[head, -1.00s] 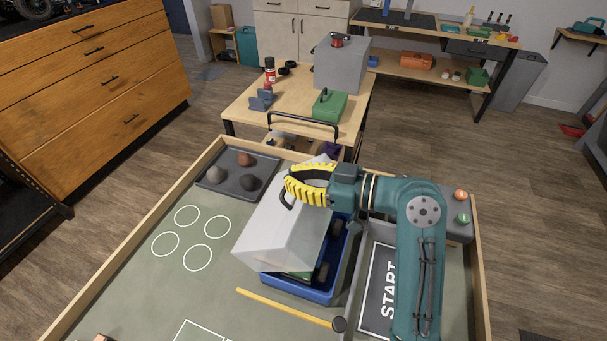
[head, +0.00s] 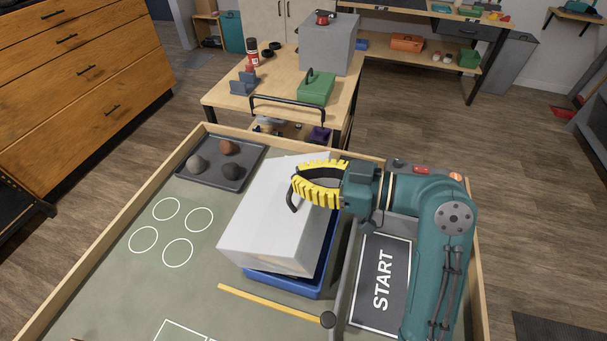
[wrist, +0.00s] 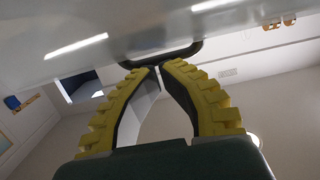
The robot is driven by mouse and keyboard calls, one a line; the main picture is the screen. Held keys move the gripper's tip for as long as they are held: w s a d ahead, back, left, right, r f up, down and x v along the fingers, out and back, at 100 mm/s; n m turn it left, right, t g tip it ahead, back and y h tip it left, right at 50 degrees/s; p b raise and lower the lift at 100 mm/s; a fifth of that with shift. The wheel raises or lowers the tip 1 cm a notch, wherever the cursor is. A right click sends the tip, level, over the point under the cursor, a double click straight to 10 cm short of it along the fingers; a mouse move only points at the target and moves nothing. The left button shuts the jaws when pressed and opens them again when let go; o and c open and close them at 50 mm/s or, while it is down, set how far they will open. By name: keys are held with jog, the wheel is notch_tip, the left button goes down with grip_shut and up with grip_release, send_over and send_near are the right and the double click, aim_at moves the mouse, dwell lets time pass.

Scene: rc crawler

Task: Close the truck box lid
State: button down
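The truck box is a blue tray-like body (head: 278,285) on the green-grey board in the head view. Its pale grey-white lid (head: 265,228) is over it, slightly tilted, with blue showing along the right and front edges. A dark loop handle (head: 291,201) sits on the lid. My yellow-fingered gripper (head: 296,183) is at this handle, reaching in from the right. In the wrist view the fingertips of my gripper (wrist: 159,68) come together just under the dark handle (wrist: 165,56), below the lid's pale surface (wrist: 110,35). Whether they pinch the bar cannot be told.
A dark tray (head: 222,163) with several rocks lies at the back left. White circles mark the board left of the lid. A yellow strip (head: 268,304) lies in front, and a START panel (head: 382,287) is at right. A wooden rim (head: 105,227) borders the board.

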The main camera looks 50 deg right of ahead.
jog(key=shift+f, duration=0.1)
jog(key=r, duration=0.1)
jog(key=w+r+p, duration=0.2)
jog(key=r, duration=0.1)
jog(key=shift+w+a, duration=0.15)
jog(key=shift+a, duration=0.2)
jog(key=f+b+v, duration=0.1)
jog(key=f+v, duration=0.1)
jog(key=v, duration=0.7)
jog(key=shift+s+d, duration=0.2)
jog(key=shift+s, duration=0.35)
jog(key=shift+f, duration=0.15)
